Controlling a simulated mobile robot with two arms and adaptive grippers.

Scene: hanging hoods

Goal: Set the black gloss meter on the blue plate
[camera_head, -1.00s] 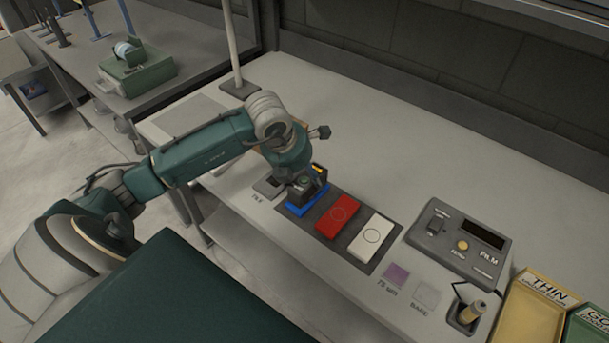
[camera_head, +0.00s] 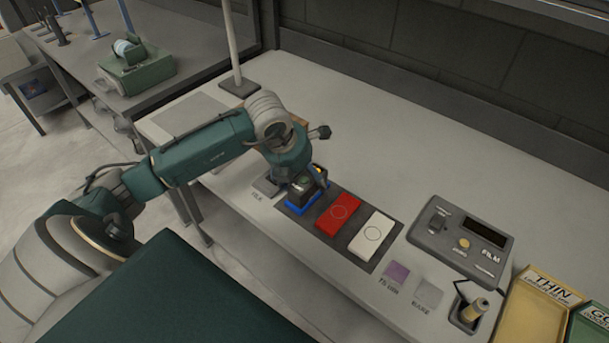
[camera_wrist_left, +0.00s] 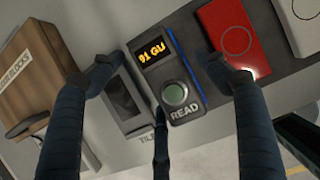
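The black gloss meter (camera_head: 300,188) sits on the blue plate (camera_head: 303,209), whose blue edge shows around its base. In the left wrist view the meter (camera_wrist_left: 172,75) shows a lit "91 GU" display and a green READ button; a blue strip of the plate (camera_wrist_left: 189,62) shows along its right side. My left gripper (camera_head: 308,182) is directly above and around the meter. In the left wrist view its fingers (camera_wrist_left: 158,78) are spread, with gaps on both sides of the meter. Part of the meter is hidden by the gripper in the head view. My right gripper is not in view.
A red plate (camera_head: 339,214) and a white plate (camera_head: 372,234) lie to the right on the dark strip. The grey tile (camera_head: 267,187) is just left. A film gauge (camera_head: 460,240) and yellow tray (camera_head: 545,310) stand farther right. A wooden block box (camera_wrist_left: 38,75) is close by.

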